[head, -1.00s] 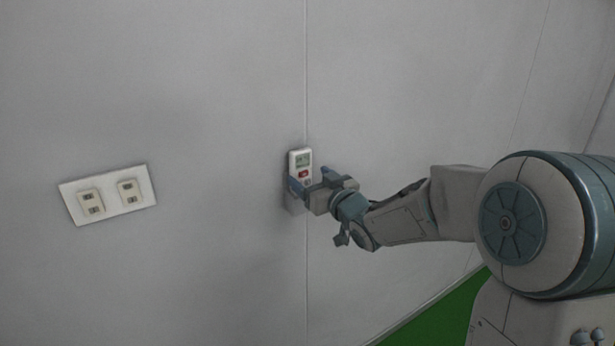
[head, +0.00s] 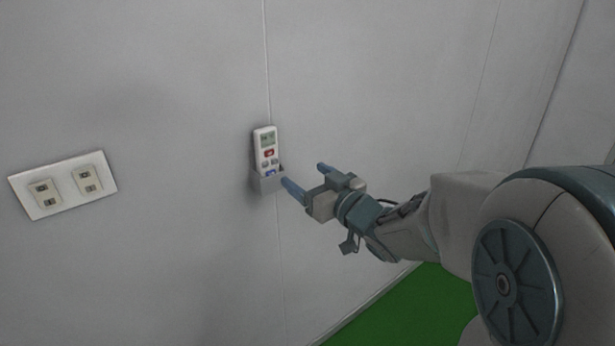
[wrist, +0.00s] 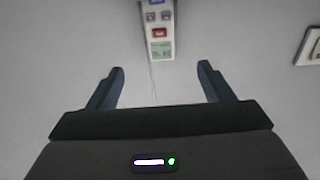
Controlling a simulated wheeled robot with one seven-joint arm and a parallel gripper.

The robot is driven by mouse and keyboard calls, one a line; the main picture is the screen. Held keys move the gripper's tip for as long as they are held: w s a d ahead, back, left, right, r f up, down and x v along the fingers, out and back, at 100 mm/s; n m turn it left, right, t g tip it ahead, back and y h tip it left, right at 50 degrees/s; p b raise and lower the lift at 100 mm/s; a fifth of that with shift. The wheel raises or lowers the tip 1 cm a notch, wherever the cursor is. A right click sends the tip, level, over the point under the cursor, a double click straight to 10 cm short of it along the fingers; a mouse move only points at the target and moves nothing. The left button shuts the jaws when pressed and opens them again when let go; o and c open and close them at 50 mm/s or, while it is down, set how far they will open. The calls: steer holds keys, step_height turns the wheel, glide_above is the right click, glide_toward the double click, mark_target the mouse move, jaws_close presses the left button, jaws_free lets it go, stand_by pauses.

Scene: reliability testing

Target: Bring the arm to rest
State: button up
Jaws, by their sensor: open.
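My gripper (head: 306,177) is open and empty in the head view, with its two blue fingers spread and pointing toward the wall. In the wrist view the fingers (wrist: 160,80) also stand apart with nothing between them. A white remote (head: 266,152) with a small screen and red and blue buttons sits upright in a grey wall holder (head: 268,182). The remote also shows at the top of the wrist view (wrist: 158,32), beyond the fingertips. My gripper is to the right of the remote and apart from it.
A wall plate with two switches or sockets (head: 62,184) is on the left of the grey wall (head: 180,60). It is partly seen at the right edge of the wrist view (wrist: 311,46). A green floor (head: 410,310) shows at the lower right. The space around my gripper is clear.

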steer(key=s+d+f+m+g+h, duration=0.2)
steer(key=s+d+f+m+h, duration=0.1)
steer(key=d+h, duration=0.25)
steer(key=s+d+f+m+g+h, duration=0.2)
steer(key=s+d+f+m+h, duration=0.1)
steer(key=d+h, duration=0.25)
steer(key=s+f+g, duration=0.2)
steer(key=s+g, duration=0.2)
steer(key=s, duration=0.4)
steer(key=s+f+g+y, duration=0.1)
steer(key=s+f+g, duration=0.2)
steer(key=s, duration=0.6)
steer(key=shift+a+m+g, duration=0.3)
steer(key=shift+m+g, duration=0.1)
steer(key=shift+g, duration=0.1)
